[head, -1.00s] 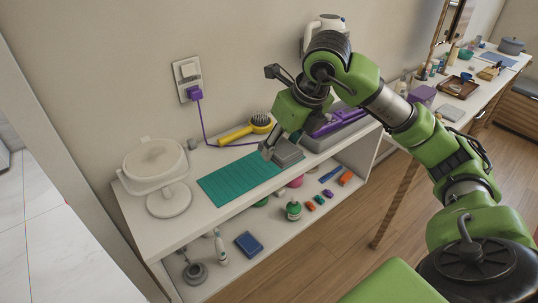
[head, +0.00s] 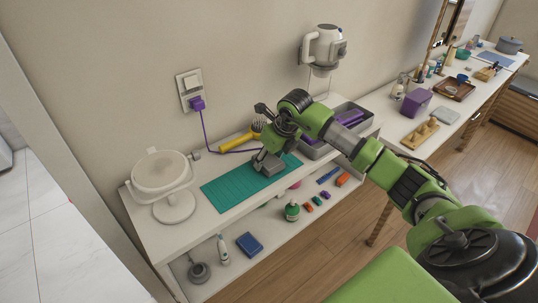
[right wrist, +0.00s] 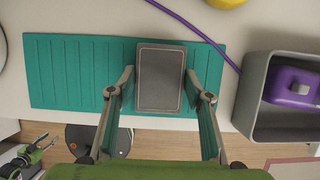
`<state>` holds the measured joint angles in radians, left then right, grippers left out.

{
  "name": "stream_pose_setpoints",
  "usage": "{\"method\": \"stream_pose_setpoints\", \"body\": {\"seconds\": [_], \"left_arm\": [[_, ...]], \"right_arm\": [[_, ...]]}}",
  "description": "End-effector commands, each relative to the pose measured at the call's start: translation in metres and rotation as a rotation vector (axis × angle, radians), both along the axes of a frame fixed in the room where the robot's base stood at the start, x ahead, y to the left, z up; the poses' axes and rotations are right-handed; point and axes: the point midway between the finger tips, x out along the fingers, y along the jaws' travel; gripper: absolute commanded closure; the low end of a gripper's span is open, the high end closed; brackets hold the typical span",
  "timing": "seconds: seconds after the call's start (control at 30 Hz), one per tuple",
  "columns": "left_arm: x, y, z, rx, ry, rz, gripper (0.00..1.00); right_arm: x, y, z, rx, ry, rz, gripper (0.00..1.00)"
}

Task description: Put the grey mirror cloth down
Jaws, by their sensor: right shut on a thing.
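The grey mirror cloth (right wrist: 160,78) is a flat grey rectangle with a lighter border line. My right gripper (right wrist: 160,88) is shut on it, one finger at its left edge and one at its right. In the head view the cloth (head: 270,167) lies below my right gripper (head: 267,156), over the right part of the teal ribbed mat (head: 232,190). I cannot tell whether the cloth touches the mat.
A round mirror (head: 160,172) stands on the white shelf's left end. A yellow brush (head: 240,141) and a purple cord (head: 206,135) lie behind the mat. A grey bin (head: 313,152) with a purple device stands to the right. The mat's left part is clear.

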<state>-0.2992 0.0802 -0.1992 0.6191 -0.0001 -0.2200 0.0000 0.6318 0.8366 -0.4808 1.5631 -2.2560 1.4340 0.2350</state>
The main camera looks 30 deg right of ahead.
Motion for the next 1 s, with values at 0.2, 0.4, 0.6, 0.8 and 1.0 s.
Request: {"method": "stream_pose_setpoints", "body": {"seconds": [0.2,0.4,0.6,0.8,1.0], "left_arm": [[0.000,0.000,0.001,0.000,0.001,0.000,0.60],[-0.001,0.000,-0.001,0.000,0.001,0.000,0.60],[0.000,0.000,-0.001,0.000,0.001,0.000,0.60],[0.000,0.000,0.001,0.000,0.000,-0.001,0.60],[0.000,0.000,-0.006,-0.001,0.000,-0.001,0.60]], "right_arm": [[0.000,0.000,-0.003,0.000,-0.002,0.000,0.71],[0.000,0.000,-0.005,0.000,-0.001,0.000,0.43],[0.000,0.000,-0.004,0.000,-0.001,0.000,0.37],[0.000,0.000,-0.002,0.000,-0.001,0.000,0.37],[-0.008,-0.002,0.019,-0.002,-0.006,-0.001,0.37]]}}
